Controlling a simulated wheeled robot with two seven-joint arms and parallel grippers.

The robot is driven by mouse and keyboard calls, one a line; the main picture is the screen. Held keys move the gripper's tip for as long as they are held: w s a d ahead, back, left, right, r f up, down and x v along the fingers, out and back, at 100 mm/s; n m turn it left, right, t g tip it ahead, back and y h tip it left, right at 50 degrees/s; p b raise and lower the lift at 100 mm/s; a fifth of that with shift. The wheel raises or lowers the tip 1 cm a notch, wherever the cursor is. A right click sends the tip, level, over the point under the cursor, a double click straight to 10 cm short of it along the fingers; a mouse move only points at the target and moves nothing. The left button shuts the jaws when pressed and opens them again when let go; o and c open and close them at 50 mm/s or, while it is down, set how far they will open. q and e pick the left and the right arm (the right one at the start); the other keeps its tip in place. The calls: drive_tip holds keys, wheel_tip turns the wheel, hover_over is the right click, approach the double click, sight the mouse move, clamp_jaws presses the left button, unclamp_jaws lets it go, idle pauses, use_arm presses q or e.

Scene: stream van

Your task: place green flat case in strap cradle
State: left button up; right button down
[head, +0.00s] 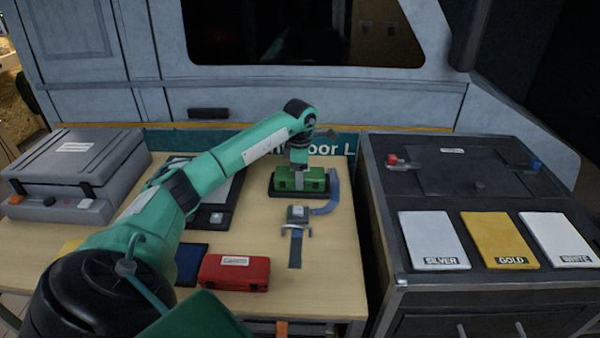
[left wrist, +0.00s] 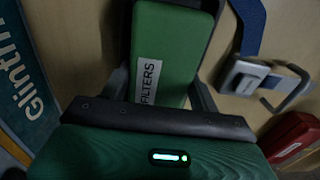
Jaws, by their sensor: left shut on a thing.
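The green flat case (head: 285,184), labelled FILTERS in the left wrist view (left wrist: 178,45), is between the fingers of my left gripper (head: 300,178). The gripper comes down on it from above and is shut on it. The case is at the black strap cradle (head: 273,194) at the back of the wooden table, within its outline in the head view. I cannot tell whether it rests on the cradle floor or hangs just above. The blue strap (head: 333,190) lies open to the right. A metal buckle (head: 298,214) lies in front. My right gripper is not in view.
A red case (head: 235,272) and a dark blue flat item (head: 190,262) lie nearer the front. A grey case (head: 75,170) stands at the left. A dark cabinet (head: 380,225) with silver, gold and white panels stands right. Bare table lies right of the buckle.

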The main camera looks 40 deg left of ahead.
use_arm(q)
drive_tip(key=shift+f, duration=0.25)
drive_tip(key=o, duration=1.2)
drive_tip(key=shift+c, duration=0.2)
drive_tip(key=shift+o, duration=0.2)
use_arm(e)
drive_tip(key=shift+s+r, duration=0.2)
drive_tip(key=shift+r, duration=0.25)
